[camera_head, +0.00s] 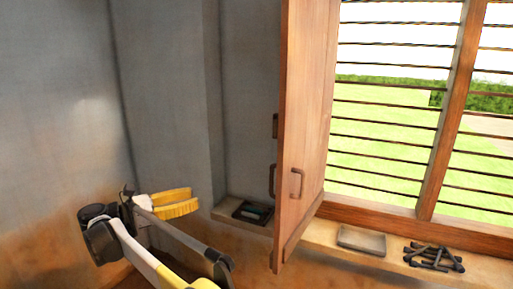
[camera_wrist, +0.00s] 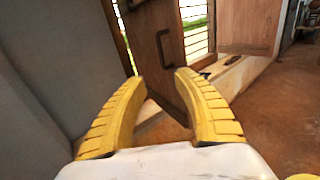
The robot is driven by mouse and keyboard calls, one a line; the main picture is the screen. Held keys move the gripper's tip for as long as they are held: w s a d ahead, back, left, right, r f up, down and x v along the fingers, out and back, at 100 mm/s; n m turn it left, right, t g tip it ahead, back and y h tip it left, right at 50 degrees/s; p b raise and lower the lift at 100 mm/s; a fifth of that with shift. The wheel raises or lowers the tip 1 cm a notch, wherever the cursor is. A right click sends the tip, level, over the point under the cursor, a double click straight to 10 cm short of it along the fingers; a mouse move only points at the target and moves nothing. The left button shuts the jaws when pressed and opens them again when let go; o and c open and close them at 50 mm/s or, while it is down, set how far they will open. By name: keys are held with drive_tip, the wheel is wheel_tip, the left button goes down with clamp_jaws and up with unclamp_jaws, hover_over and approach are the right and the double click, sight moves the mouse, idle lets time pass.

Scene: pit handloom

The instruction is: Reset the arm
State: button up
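My gripper (camera_head: 176,203) shows in the head view at the lower left, with yellow ribbed fingers held up in front of the grey wall. In the wrist view my gripper (camera_wrist: 158,103) has its two yellow fingers spread apart with a clear gap between them. Nothing is held in the gap. Behind the gap are an open wooden shutter (camera_wrist: 158,40) and the brown floor. My arm is bent, reaching up from the bottom of the head view.
The wooden shutter (camera_head: 304,130) stands open from the barred window, right of my gripper. The ledge (camera_head: 313,231) holds a dark tray (camera_head: 240,214), a grey tray (camera_head: 362,241) and several dark pegs (camera_head: 434,257). The grey wall (camera_head: 60,110) is at the left.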

drive_tip(key=d, duration=0.1)
drive_tip(key=m+g+y+b, duration=0.2)
drive_tip(key=m+y, duration=0.1)
approach(277, 187)
drive_tip(key=w, duration=0.2)
drive_tip(key=s+d+f+m+g+y+b, duration=0.1)
drive_tip(key=s+d+m+y, duration=0.2)
drive_tip(key=d, duration=0.4)
drive_tip(key=s+d+m+g+y, duration=0.1)
drive_tip(key=s+d+m+y, duration=0.15)
drive_tip(key=s+d, duration=0.35)
drive_tip(key=s+d+f+m+y+b, duration=0.1)
drive_tip(key=s+d+f+m+y, duration=0.1)
drive_tip(key=s+f+m, duration=0.3)
drive_tip(key=s+d+f+m+t+y+b, duration=0.1)
drive_tip(key=s+d+f+m, duration=0.3)
drive_tip(key=s, duration=0.8)
drive_tip(key=s+d+f+m+t+y+b, duration=0.1)
drive_tip(key=s+d+f+m+y, duration=0.2)
drive_tip(key=s+f+m, duration=0.3)
drive_tip(key=shift+s+f+y, duration=0.35)
drive_tip(key=shift+s+y, duration=0.1)
drive_tip(key=shift+s, duration=0.75)
